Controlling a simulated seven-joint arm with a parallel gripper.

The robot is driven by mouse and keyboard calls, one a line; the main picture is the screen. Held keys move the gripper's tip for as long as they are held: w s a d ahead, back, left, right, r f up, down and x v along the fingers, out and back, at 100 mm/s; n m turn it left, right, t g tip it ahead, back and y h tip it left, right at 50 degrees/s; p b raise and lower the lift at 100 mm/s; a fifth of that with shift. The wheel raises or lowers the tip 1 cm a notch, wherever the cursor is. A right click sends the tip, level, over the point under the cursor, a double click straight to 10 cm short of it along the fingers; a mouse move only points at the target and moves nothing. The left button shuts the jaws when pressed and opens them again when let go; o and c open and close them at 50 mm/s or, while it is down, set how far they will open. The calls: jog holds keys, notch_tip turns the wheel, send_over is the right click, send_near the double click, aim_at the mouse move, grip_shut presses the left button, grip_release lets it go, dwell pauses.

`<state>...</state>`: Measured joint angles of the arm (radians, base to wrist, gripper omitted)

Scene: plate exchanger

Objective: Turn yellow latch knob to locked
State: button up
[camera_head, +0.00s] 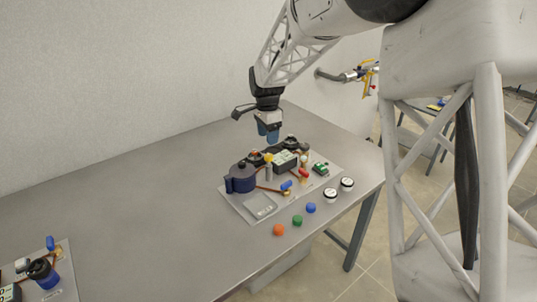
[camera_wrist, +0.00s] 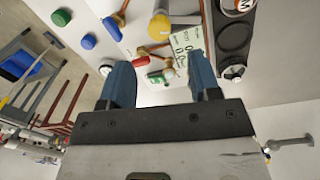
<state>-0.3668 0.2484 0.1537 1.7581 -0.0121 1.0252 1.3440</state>
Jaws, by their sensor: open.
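The yellow knob (camera_head: 268,158) stands on top of a pale post on the light panel (camera_head: 237,207) in the head view. In the wrist view the yellow knob (camera_wrist: 159,27) is at the top centre, beyond my fingertips. My gripper (camera_head: 268,136) is above the panel's back part, over the knob area and apart from it. In the wrist view my gripper (camera_wrist: 160,75) shows two blue fingers spread wide, with nothing held between them. Any lock marking beside the knob is too small to read.
A dark blue pot (camera_head: 241,178) stands left of the knob. A display box (camera_head: 285,161), a red valve handle (camera_head: 303,173) and a blue one (camera_head: 286,185) are close by. Loose orange (camera_head: 279,230), green (camera_head: 298,220) and blue (camera_head: 311,208) caps lie in front. The table's left side is mostly clear.

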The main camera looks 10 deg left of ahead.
aim_at(269, 155)
jog(key=shift+f, duration=0.15)
jog(key=shift+s+d+f, duration=0.1)
jog(key=shift+f, duration=1.8)
jog(key=shift+s+d+f, duration=0.1)
jog(key=shift+f, duration=1.75)
jog(key=shift+c, duration=0.2)
jog(key=c, duration=0.9)
